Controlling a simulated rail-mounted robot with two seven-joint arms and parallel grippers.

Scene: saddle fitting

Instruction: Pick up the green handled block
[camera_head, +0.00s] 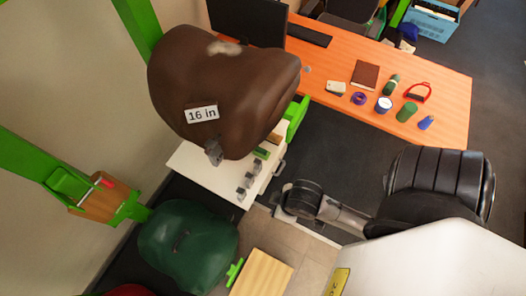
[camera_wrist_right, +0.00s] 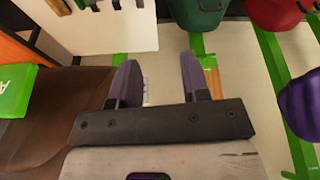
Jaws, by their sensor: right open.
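The green block (camera_head: 262,153) sits on the white-topped stand, at the far end of a row of small grey blocks (camera_head: 248,180). It is small here, and its handle cannot be made out clearly. In the right wrist view, the tops of several small blocks are cut off by the upper edge, and I cannot tell surely which is the green one. My right gripper (camera_wrist_right: 158,80) is open and empty, its two purple fingers apart, with the white stand (camera_wrist_right: 105,32) beyond and to the left. My left gripper is not in view.
A brown saddle (camera_head: 225,85) tagged "16 in" overhangs the stand closely. A green saddle (camera_head: 187,245) is below left. An orange desk (camera_head: 440,90) with small items is at upper right. A purple rounded object (camera_wrist_right: 300,105) is at the right wrist view's right edge.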

